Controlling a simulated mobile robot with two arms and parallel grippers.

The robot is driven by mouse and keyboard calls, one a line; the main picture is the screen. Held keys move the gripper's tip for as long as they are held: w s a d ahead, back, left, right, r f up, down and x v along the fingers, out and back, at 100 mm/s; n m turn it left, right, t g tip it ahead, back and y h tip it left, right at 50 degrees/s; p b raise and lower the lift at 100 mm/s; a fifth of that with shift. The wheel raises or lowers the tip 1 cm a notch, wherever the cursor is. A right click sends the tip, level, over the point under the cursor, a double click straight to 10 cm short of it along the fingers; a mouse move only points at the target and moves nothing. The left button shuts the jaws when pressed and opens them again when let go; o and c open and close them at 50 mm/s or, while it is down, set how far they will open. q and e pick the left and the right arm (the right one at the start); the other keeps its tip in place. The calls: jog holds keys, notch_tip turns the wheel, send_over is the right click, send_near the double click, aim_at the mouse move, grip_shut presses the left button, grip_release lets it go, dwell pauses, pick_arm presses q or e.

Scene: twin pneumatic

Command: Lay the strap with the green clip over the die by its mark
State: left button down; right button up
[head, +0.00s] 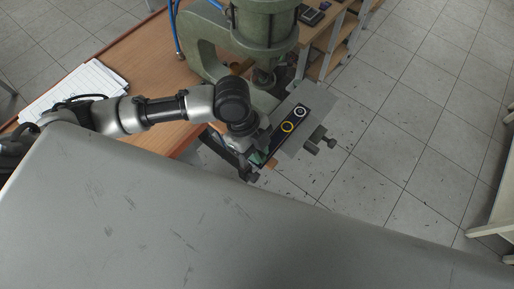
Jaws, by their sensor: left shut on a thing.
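A dark strap (293,121) with a yellow ring and a pale ring on it runs diagonally at the press, over a flat grey plate (318,112). A green clip (257,157) shows at the strap's near end. My left gripper (259,150) is at that near end, shut on the strap by the clip; its fingertips are partly hidden by the wrist. I cannot tell whether the strap touches the plate or hovers just above it. The die and its mark cannot be made out clearly. My right gripper is not in view.
A green press (206,45) stands on the wooden bench (140,55) behind the strap, its ram (264,78) close to the plate's left side. Dark knobs (320,138) stick out at the plate's right. Papers (75,88) lie on the bench at left. Tiled floor is open at right.

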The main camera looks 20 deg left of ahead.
pick_arm(q)
jog(key=shift+f, duration=0.3)
jog(key=c, duration=1)
grip_release()
jog(key=shift+b+v, duration=0.95)
jog(key=shift+v, duration=4.45)
